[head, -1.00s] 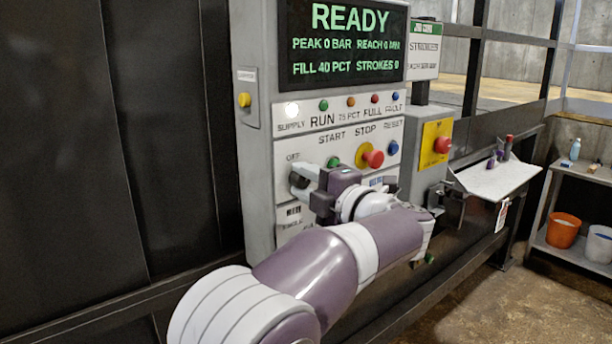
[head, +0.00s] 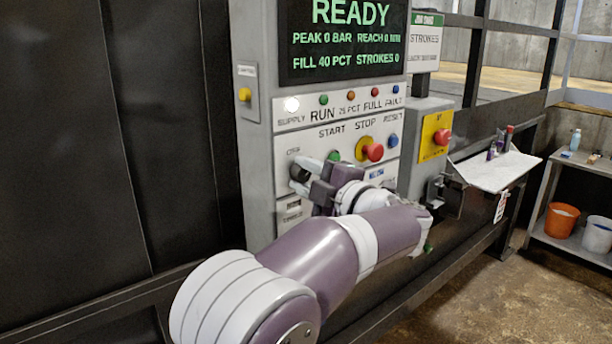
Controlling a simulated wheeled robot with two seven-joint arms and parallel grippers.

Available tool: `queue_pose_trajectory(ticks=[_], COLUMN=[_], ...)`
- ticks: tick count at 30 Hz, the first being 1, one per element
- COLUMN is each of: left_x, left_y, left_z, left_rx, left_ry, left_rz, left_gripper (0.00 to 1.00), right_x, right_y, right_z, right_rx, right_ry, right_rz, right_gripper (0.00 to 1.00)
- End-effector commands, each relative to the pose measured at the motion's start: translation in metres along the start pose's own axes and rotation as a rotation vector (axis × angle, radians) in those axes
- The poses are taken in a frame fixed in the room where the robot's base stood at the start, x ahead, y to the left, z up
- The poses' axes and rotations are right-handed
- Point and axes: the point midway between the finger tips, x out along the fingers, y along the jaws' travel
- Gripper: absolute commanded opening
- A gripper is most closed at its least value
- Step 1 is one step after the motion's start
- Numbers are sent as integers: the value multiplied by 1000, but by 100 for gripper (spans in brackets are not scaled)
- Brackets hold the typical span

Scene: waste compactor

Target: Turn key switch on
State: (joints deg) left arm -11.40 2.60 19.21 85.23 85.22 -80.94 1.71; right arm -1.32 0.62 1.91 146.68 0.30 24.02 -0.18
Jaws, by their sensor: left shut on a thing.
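The key switch (head: 296,171) sits at the left of the lower button row on the grey control panel (head: 263,190), under a small blurred label. My left gripper (head: 304,175) is shut on the key switch, reaching in from the lower right. Its fingers and body cover most of the switch, so I cannot tell the key's exact angle. The display (head: 342,40) above reads READY in green, and the white supply lamp (head: 291,105) is lit. My right gripper is not in view.
The green start button (head: 334,156), red stop button (head: 373,152) and blue reset button (head: 393,140) are close to my left gripper. Another red button on yellow (head: 441,137) is further right. A sloped white shelf (head: 497,171) stands beyond, with open floor at lower right.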

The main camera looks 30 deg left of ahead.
Motion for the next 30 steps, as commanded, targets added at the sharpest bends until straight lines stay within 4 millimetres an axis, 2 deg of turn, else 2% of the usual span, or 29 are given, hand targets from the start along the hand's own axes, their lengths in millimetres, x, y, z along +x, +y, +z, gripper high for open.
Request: queue_pose_trajectory(ticks=[1, 3, 13, 17, 24, 30], left_x=[0, 0, -6, -33, -97, -124], left_y=[0, 0, -1, -3, -3, -1], left_z=[0, 0, 1, 2, 2, 1], left_rx=[1, 1, -1, -2, 0, 0], left_ry=[0, 0, -1, -5, -6, -1], left_rz=[0, 0, 0, 2, 1, 1], left_gripper=[45, 61, 61, 61, 61, 61], right_x=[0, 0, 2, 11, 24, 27], right_y=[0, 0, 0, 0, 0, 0], right_z=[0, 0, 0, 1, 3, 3], right_rx=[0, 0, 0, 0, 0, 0], right_ry=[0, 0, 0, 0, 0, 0], right_rz=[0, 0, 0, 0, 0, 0], right_gripper=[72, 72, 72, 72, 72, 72])
